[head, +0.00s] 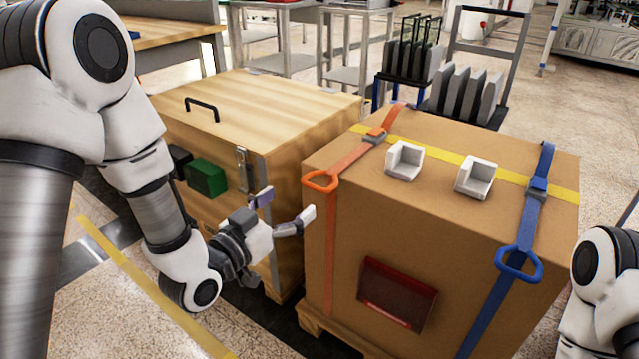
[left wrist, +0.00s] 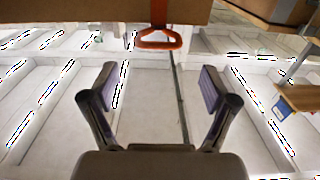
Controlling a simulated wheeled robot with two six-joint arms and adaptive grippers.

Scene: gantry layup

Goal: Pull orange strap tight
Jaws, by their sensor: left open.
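The orange strap (head: 352,158) runs over the top of a large cardboard box (head: 480,230) near its left end and down the front. Its orange pull handle (head: 320,181) sticks out at the top front edge, and a buckle (head: 376,135) sits behind it. In the left wrist view the handle (left wrist: 158,39) hangs ahead of the fingers, near the top centre. My left gripper (head: 284,208) is open and empty, just left of the handle and a little lower, apart from it. Of my right arm only a part shows at the right edge; its gripper is out of view.
A blue strap (head: 519,229) with a blue handle (head: 519,263) crosses the box's right side. Two white corner pieces (head: 405,161) and a yellow strap (head: 450,160) lie on top. A wooden crate (head: 260,110) with a black handle stands close on the left, leaving a narrow gap.

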